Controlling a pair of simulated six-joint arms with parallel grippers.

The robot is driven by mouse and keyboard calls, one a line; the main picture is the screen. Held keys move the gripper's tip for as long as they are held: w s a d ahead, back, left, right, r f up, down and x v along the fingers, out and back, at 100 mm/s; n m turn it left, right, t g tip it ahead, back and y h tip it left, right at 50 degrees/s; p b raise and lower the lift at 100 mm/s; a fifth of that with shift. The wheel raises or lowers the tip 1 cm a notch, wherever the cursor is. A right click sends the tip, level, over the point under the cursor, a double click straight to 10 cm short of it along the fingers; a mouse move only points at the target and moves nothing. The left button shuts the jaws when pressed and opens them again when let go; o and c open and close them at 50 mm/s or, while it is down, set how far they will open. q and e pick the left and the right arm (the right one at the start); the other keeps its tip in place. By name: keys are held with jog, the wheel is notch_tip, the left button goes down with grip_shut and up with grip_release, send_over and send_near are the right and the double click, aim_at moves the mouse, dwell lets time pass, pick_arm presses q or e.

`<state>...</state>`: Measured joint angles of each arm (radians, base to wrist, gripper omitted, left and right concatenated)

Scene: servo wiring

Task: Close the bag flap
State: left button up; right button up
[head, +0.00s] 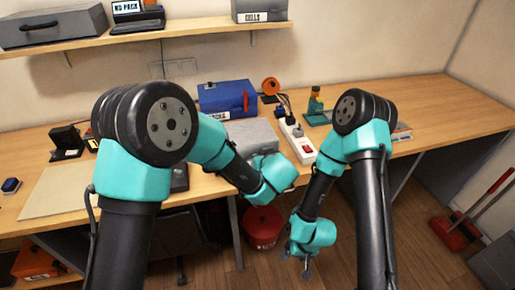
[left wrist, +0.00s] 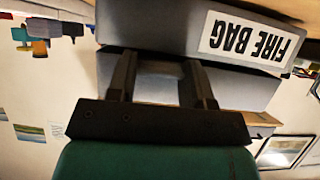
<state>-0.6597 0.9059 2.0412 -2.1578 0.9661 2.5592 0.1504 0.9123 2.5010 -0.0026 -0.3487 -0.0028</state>
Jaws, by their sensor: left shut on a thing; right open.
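The grey fire bag (head: 255,138) lies on the workbench in the head view, partly hidden by my left arm. In the left wrist view its label reads "FIRE BAG" upside down on one grey panel (left wrist: 252,38). A second grey panel (left wrist: 250,90), which looks like the flap, shows below it, with a dark gap between them. My left gripper (left wrist: 160,68) is at this panel and shut on it, its fingers against the grey surface. Its fingertips are hidden in the head view. My right gripper (head: 306,270) is open and empty, low in front of the bench, away from the bag.
A red bucket (head: 262,228) stands on the floor.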

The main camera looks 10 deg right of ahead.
pick_arm(q)
jog(key=shift+s+f+t, duration=0.1)
jog(key=shift+f+t, duration=0.7)
jog(key=shift+f, duration=0.85)
jog(key=o, duration=1.3)
jog(key=shift+r, duration=0.15)
jog(key=shift+r, duration=0.1)
